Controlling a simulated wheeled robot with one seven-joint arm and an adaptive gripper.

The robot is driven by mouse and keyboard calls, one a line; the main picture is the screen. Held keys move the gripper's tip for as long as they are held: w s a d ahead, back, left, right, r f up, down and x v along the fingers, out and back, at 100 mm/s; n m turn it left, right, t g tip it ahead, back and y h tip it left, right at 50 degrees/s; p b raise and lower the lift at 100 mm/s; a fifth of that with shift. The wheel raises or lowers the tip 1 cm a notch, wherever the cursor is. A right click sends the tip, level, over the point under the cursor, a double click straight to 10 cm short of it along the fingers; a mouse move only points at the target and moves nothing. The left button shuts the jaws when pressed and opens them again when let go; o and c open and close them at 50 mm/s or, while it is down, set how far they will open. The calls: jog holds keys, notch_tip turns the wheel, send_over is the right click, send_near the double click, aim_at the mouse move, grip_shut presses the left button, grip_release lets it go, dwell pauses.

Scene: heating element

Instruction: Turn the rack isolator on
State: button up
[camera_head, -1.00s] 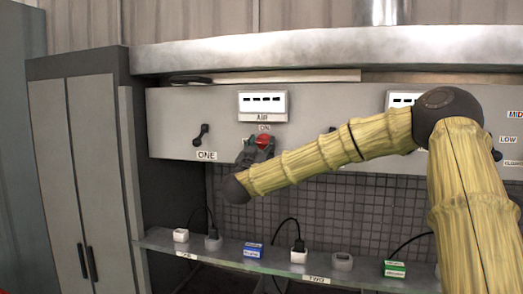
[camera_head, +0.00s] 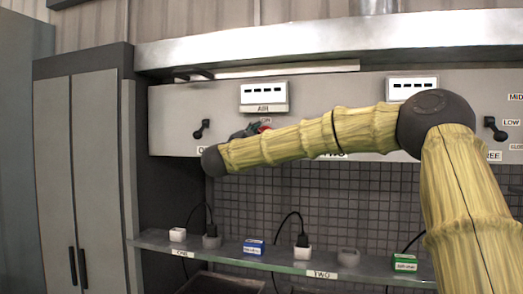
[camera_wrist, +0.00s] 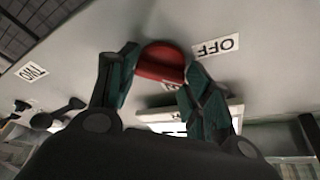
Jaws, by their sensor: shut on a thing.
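The red isolator knob (camera_wrist: 160,62) sits on the grey panel (camera_wrist: 220,20). My gripper (camera_wrist: 158,70) has its dark green fingers on either side of the knob and is shut on it. An OFF label (camera_wrist: 214,46) is to the right of the knob in the wrist view. A small label (camera_wrist: 170,87) just below the knob is mostly hidden. In the head view, only a small part of the red knob (camera_head: 265,127) shows beside my gripper (camera_head: 248,131), under the AIR display (camera_head: 263,95). My arm covers the panel's lower edge there.
A black lever (camera_head: 202,129) is left of the knob; another (camera_head: 495,128) is at the far right. A shelf (camera_head: 215,262) with plugs and small boxes runs below. A grey cupboard (camera_head: 85,170) stands left.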

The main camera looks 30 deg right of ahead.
jog(key=shift+w+r+m+g+y+b, duration=0.1)
jog(key=shift+m+g+y+b, duration=0.35)
jog(key=shift+m+b, duration=1.3)
jog(key=shift+s+f+m+g+y+b, duration=0.1)
jog(key=shift+m+g+y+b, duration=0.4)
jog(key=shift+m+b, duration=1.2)
jog(key=shift+w+r+m+g+y+b, duration=0.15)
jog(key=shift+m+g+b, duration=0.6)
jog(key=shift+m+b, duration=0.95)
jog(key=shift+m, duration=0.35)
jog(key=o, duration=1)
jog(key=shift+r, duration=0.1)
jog(key=v, duration=1.2)
